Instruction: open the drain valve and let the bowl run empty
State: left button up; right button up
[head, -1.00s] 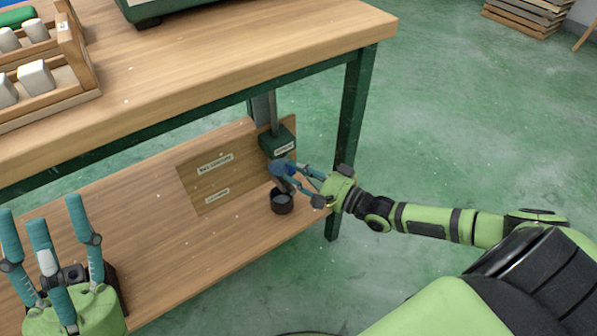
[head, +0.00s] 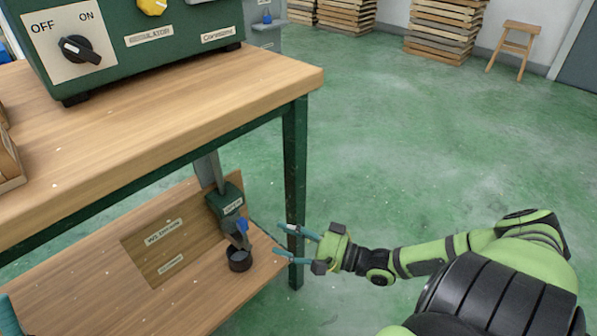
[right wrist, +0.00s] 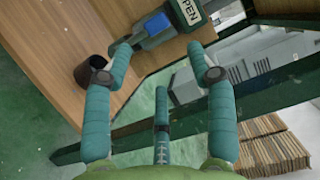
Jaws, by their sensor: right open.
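The drain valve (head: 224,204) is a dark green block on a grey pipe below the table top. It has a blue handle (head: 242,225) and a label reading OPEN, clearer in the right wrist view (right wrist: 189,12). A small dark cup (head: 240,261) stands on the lower shelf under the spout; I cannot tell whether liquid runs into it. My right gripper (head: 286,243) is open and empty, to the right of the handle and apart from it. A teal finger of my left gripper (head: 8,316) shows at the lower left corner. The bowl is not in view.
A table leg (head: 295,190) stands close behind my right gripper. A green control box (head: 150,45) with an OFF/ON knob (head: 80,50) sits on the table top (head: 190,110). A labelled board (head: 165,248) is left of the valve.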

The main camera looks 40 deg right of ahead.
jog(key=shift+v, duration=1.35)
